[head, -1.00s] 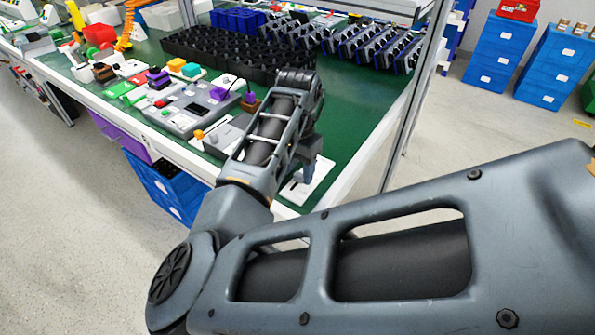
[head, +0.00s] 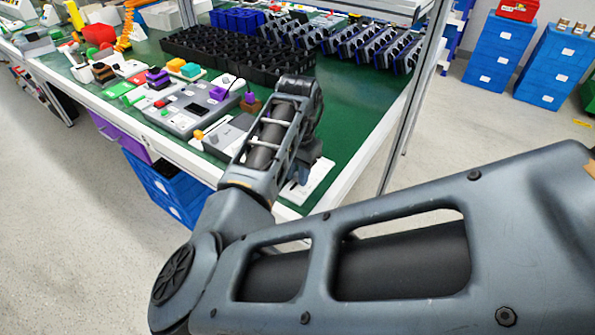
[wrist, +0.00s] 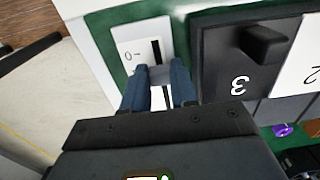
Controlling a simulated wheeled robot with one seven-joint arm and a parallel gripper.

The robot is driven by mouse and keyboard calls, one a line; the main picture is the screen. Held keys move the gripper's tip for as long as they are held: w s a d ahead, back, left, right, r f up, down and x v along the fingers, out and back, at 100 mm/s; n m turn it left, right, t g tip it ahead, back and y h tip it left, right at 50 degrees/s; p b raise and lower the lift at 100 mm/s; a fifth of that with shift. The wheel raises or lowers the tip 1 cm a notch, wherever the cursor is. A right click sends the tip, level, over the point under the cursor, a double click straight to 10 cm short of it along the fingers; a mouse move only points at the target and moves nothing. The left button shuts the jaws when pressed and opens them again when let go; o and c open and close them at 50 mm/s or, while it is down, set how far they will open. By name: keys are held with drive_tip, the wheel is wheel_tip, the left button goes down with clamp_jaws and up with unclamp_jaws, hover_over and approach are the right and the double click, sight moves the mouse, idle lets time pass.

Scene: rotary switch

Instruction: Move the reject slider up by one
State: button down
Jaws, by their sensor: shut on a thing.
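The slider plate (head: 318,184) is a white panel at the near right corner of the green table, partly covered by my gripper in the head view. The wrist view shows the plate (wrist: 128,38) with a dark slot and small markings that appear turned over. A light grey slider knob (wrist: 159,75) sits across the slot. My gripper (wrist: 158,76) has its two dark fingers on either side of the knob, shut on it. In the head view, my gripper (head: 302,176) is low over the plate. The word "reject" is not readable.
Beside the plate, a dark panel (wrist: 228,60) carries a raised black knob and an upside-down "3". Other switch panels (head: 195,105) stand farther left along the table. Black crates (head: 235,55) stand behind. The white table edge (head: 350,175) and an upright metal post lie to the right.

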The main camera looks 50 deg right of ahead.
idle(0.3)
drive_tip(key=shift+d+p, duration=0.45)
drive_tip(key=shift+d, duration=0.8)
drive_tip(key=c, duration=0.9)
unclamp_jaws()
drive_tip(key=shift+r, duration=3.95)
